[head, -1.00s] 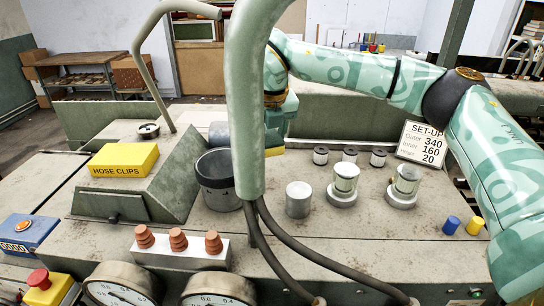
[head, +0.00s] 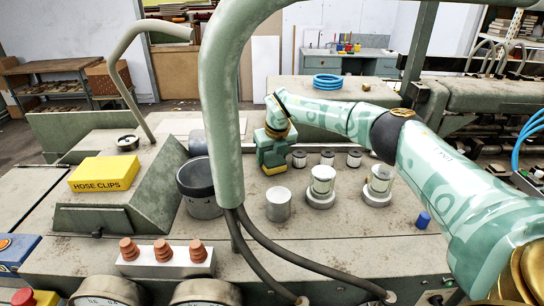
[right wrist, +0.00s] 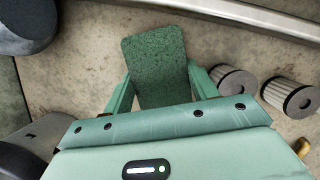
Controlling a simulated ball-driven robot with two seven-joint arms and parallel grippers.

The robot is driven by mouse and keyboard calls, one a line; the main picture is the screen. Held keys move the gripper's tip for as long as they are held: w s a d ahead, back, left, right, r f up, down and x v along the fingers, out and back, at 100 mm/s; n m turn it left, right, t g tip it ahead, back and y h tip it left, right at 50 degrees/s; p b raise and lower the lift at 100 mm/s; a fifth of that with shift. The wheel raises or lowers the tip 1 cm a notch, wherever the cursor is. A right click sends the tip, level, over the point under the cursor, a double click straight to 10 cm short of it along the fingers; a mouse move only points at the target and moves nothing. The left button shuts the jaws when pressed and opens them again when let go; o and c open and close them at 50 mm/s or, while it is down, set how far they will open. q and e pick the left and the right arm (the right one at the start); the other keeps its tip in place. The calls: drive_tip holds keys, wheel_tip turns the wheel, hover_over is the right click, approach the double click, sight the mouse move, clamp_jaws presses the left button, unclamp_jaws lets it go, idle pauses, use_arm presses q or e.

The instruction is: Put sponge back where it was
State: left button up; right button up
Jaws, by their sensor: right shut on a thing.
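My right gripper (head: 272,160) is shut on the sponge, over the bench between the dark-rimmed pot and the small spools. In the right wrist view the sponge (right wrist: 155,60) shows a rough dark green face and stands out beyond the two fingers. In the head view only a thin yellow strip (head: 274,170) shows under the gripper, probably the sponge's edge. I cannot tell whether the sponge touches the bench top. My left gripper is not in view.
A dark-rimmed pot (head: 200,190) stands left of the gripper. A metal cylinder (head: 278,205) and spools (head: 321,187) stand in front and right. A thick green post (head: 222,120) crosses the near view. A yellow hose-clips box (head: 103,174) sits on the left housing.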

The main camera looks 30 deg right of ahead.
drive_tip(key=shift+f, duration=0.25)
drive_tip(key=o, duration=0.9)
drive_tip(key=shift+r, duration=0.1)
drive_tip(key=v, duration=1.2)
